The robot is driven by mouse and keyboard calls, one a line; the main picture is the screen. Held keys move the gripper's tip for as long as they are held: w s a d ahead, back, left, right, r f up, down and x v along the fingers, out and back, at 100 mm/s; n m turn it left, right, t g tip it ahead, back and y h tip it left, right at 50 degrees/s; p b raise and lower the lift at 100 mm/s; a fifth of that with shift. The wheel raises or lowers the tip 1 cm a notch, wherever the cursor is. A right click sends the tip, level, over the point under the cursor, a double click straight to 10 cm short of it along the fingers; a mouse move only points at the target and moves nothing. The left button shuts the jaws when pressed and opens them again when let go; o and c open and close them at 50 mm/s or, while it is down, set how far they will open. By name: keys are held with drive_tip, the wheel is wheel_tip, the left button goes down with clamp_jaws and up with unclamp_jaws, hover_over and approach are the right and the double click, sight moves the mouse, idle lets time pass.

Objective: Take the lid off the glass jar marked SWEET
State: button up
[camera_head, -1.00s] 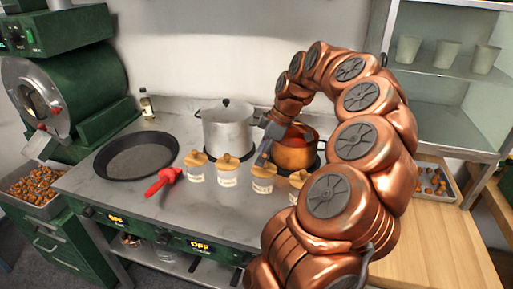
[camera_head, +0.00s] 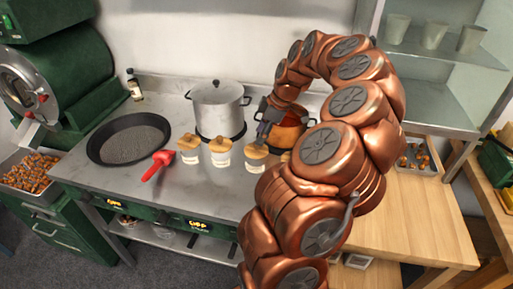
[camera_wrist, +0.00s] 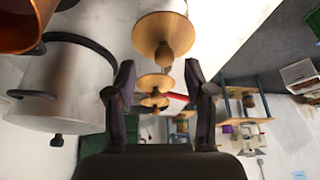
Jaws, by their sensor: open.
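Several glass jars with round wooden knobbed lids stand in a row on the steel counter: a left jar (camera_head: 190,157), a second jar (camera_head: 221,159), a third jar (camera_head: 256,168) and one mostly hidden behind my arm. Their labels are too small to read, so I cannot tell which is SWEET. My gripper (camera_head: 262,139) is just above the third jar's lid (camera_head: 256,151). In the wrist view my gripper (camera_wrist: 160,78) is open and empty, with a near wooden lid (camera_wrist: 160,28) just past its fingertips. Another lid (camera_wrist: 155,82) shows farther off between the fingers.
A steel pot (camera_head: 218,112) and a copper pot (camera_head: 291,136) stand behind the jars. A black pan (camera_head: 130,138) and a red-handled tool (camera_head: 158,165) lie to the left. A wooden table (camera_head: 410,220) is at right.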

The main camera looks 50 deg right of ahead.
sight(256, 147)
drive_tip(key=shift+a+f+p, duration=0.25)
drive_tip(key=shift+a+p, duration=0.05)
drive_tip(key=shift+p+x, duration=0.65)
drive_tip(key=shift+x, duration=1.05)
clamp_jaws()
